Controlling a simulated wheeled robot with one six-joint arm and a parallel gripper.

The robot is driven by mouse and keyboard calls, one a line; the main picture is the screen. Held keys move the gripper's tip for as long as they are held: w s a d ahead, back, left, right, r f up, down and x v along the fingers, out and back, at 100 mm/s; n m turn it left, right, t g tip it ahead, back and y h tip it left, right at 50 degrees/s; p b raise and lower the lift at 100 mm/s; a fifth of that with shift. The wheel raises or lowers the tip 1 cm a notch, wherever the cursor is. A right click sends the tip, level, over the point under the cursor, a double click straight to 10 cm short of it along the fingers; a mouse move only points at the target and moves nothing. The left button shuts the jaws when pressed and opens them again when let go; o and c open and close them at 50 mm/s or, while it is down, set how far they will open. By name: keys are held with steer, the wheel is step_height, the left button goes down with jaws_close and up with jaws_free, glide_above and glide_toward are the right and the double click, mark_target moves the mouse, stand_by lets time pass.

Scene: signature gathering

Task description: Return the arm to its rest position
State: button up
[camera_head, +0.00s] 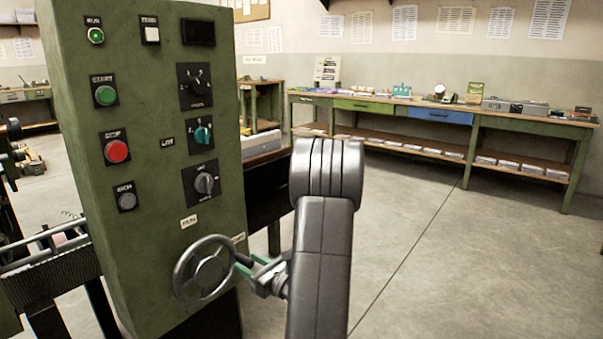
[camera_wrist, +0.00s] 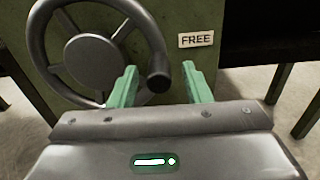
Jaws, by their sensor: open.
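My gripper (camera_wrist: 160,85) is open in the wrist view, its two green fingers spread on either side of the dark knob (camera_wrist: 158,82) of a handwheel. I cannot tell whether the fingers touch the knob. The grey handwheel (camera_wrist: 54,50) is on the front of a green machine panel, and it also shows in the head view (camera_head: 181,272). In the head view my gripper (camera_head: 250,264) reaches left to the wheel's knob, low in front of the panel. My dark arm covers part of the view there and hides some of the gripper.
The green control panel (camera_head: 150,175) with buttons and dials stands close at left. A long workbench (camera_head: 430,117) with papers and boxes stands along the back wall. The grey floor (camera_head: 470,240) at right is clear.

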mark_target(241, 258)
steer(key=x, duration=0.4)
steer(key=shift+a+b, duration=0.1)
steer(key=shift+b, duration=0.2)
